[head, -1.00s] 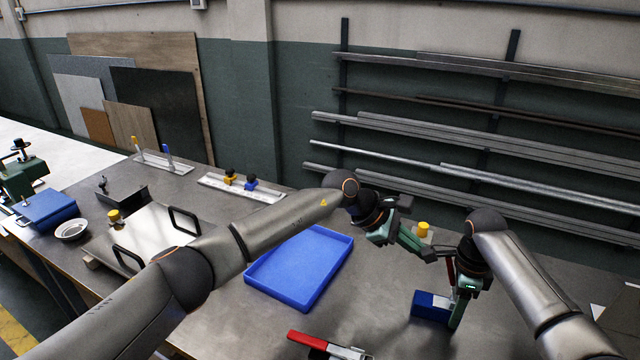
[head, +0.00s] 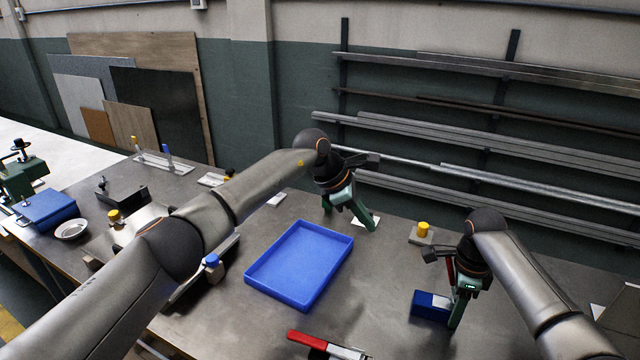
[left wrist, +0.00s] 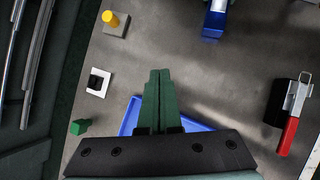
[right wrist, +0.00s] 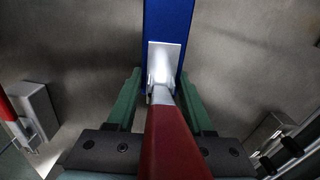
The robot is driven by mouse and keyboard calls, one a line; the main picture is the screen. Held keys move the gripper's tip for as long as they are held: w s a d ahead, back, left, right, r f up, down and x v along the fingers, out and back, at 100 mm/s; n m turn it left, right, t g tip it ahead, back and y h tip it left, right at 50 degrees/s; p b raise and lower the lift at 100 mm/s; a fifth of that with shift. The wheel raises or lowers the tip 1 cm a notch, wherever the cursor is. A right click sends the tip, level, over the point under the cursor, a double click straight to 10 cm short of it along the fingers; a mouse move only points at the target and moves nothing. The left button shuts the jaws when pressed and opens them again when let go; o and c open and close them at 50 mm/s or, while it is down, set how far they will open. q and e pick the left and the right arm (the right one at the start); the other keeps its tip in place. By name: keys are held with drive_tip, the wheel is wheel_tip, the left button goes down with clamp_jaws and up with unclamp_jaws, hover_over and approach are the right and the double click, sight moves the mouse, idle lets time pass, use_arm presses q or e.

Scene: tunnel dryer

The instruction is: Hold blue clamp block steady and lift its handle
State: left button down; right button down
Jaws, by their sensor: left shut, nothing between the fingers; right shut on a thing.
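The blue clamp block (head: 430,306) stands on the table at the right of the head view. My right gripper (head: 457,312) is shut on it from above, with a finger on each side. In the right wrist view the block (right wrist: 168,22) has a bright metal plate, and its red handle (right wrist: 172,140) rises towards the camera between the fingers. The handle (head: 450,270) stands upright in the head view, partly hidden by my right gripper. My left gripper (head: 368,226) is shut and empty behind the blue tray, apart from the block; its closed fingers show in its wrist view (left wrist: 160,75).
A blue tray (head: 250,276) lies mid-table. A red-handled clamp (head: 310,340) is at the front edge; its black block shows in the left wrist view (left wrist: 275,103). A yellow knob on a plate (head: 423,229), a white plate (left wrist: 97,92) and a green cube (left wrist: 79,127) stand at the back.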

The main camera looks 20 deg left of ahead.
use_arm(q)
drive_tip(key=w+a+r+n+t, duration=0.2)
drive_tip(key=w+a+t, duration=0.3)
drive_tip(key=a, duration=0.8)
drive_tip(key=shift+w+r+n, duration=0.15)
drive_tip(key=shift+w+n, duration=0.35)
drive_tip(key=shift+w, duration=0.5)
use_arm(e)
drive_tip(key=shift+s+f, duration=0.1)
drive_tip(key=shift+f, duration=0.1)
drive_tip(key=c, duration=0.7)
unclamp_jaws()
drive_tip(key=o, duration=0.5)
drive_tip(key=shift+r, duration=0.1)
